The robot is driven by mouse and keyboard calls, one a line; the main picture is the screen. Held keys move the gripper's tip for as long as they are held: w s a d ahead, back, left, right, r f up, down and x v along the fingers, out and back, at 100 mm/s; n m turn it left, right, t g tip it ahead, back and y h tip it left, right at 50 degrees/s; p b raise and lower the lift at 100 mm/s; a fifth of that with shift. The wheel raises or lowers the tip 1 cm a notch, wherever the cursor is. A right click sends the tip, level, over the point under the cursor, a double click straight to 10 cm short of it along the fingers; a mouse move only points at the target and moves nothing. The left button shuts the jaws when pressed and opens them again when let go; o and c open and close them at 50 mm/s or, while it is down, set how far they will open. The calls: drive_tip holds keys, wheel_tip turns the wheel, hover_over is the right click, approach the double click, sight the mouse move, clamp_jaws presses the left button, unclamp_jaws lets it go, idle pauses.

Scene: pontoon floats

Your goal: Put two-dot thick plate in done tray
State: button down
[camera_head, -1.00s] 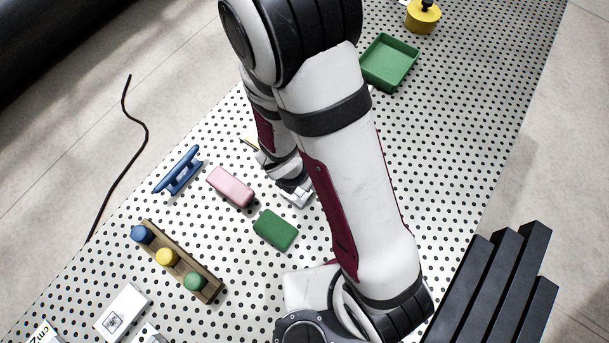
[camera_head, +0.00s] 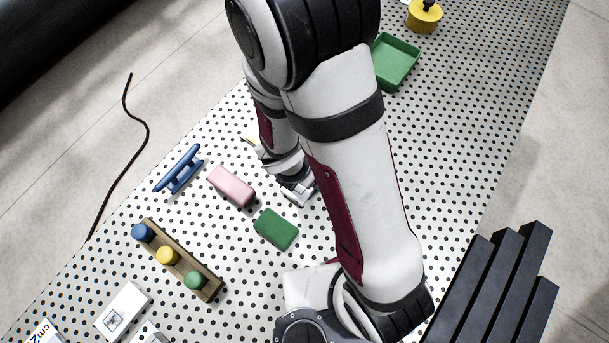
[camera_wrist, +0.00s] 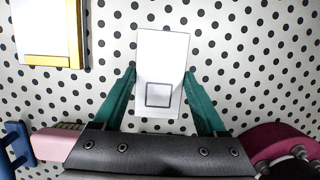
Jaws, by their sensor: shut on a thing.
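My gripper (camera_wrist: 160,73) has teal fingers shut on a white plate (camera_wrist: 162,50), one finger against each side. The plate's visible face carries a dark square outline, and I see no dots on it. Whether it touches the perforated table I cannot tell. In the head view the gripper's end is low over the table just right of a pink block, largely hidden by my arm. At the lower left, another white plate (camera_head: 122,311) with a square mark lies beside a partly cut-off dotted white piece (camera_head: 149,334). I cannot make out which tray is the done tray.
A green tray (camera_head: 397,63) stands at the back. The pink block (camera_head: 231,187), a green block (camera_head: 276,230), a blue cleat (camera_head: 179,170) and a wooden rack (camera_head: 205,285) with coloured knobs lie left of my arm. A yellow-edged white item (camera_wrist: 45,30) shows at upper left.

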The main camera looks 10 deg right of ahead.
wheel_tip(320, 180, up, 9)
drive_tip(key=w+d+r+m+g, duration=0.2)
drive_tip(key=w+d+r+m, duration=0.15)
drive_tip(key=r+m, duration=0.5)
drive_tip(key=w+d+r+m+g, duration=0.3)
drive_tip(key=w+r+m, duration=0.2)
drive_tip(key=m, duration=0.7)
drive_tip(key=n+t, duration=0.5)
drive_tip(key=n, duration=1.5)
hover_over(388, 64)
drive_tip(key=a, duration=0.1)
wheel_tip(388, 64, down, 15)
drive_tip(key=shift+n, duration=0.25)
drive_tip(key=f, duration=0.7)
drive_tip(key=shift+s+d+f, duration=0.1)
drive_tip(key=shift+s+f, duration=0.25)
drive_tip(key=shift+f, duration=0.05)
